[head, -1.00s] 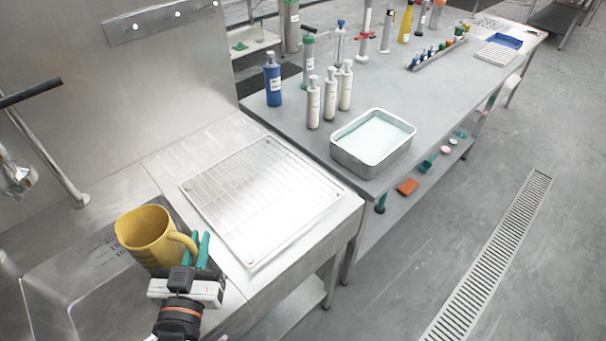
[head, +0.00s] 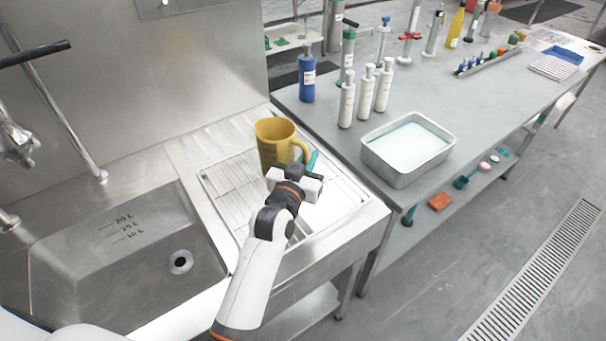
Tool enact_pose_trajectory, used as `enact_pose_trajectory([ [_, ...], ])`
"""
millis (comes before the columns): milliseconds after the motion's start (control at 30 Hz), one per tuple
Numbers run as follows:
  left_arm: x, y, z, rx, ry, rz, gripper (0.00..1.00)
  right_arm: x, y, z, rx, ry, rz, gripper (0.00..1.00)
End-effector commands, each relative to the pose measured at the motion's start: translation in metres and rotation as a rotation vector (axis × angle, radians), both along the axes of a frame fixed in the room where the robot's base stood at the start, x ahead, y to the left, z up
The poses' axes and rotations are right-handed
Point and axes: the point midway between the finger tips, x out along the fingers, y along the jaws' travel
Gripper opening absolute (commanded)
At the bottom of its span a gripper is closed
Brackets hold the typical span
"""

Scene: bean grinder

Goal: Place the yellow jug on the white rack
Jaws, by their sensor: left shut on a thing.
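The yellow jug (head: 273,147) is upright over the far part of the white wire rack (head: 228,199). I cannot tell whether its base touches the rack, since its lower part is close to the wires and partly hidden by my gripper. My left gripper (head: 308,162) is shut on the jug's handle, on the jug's right side. Its green fingers show beside the handle. The rack lies flat on the steel drainboard, right of the sink. My right gripper is not in view.
A sink basin (head: 130,250) with a drain lies left of the rack. Right of it, a grey table holds a metal tray (head: 408,148), white bottles (head: 365,92) and a blue bottle (head: 307,78). A tap (head: 18,140) is at the far left. The rack's near part is bare.

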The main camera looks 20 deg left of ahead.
Motion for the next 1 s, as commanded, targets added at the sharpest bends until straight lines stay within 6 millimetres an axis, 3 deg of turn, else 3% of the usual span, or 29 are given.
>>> enact_pose_trajectory([
  [333,0.000,0.000,-0.042,0.001,0.001,0.000,0.00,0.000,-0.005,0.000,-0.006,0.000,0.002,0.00],
  [767,0.000,0.000,-0.049,0.001,-0.002,0.000,0.00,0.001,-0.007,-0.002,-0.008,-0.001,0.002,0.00],
  [800,0.000,0.000,-0.048,0.000,-0.002,0.000,0.18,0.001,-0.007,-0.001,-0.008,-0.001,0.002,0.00],
  [900,0.000,0.000,-0.048,0.000,-0.001,0.000,0.34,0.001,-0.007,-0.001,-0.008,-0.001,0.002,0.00],
  [1000,0.000,0.000,-0.048,0.000,-0.001,0.000,0.34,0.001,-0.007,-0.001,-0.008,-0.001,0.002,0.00],
])
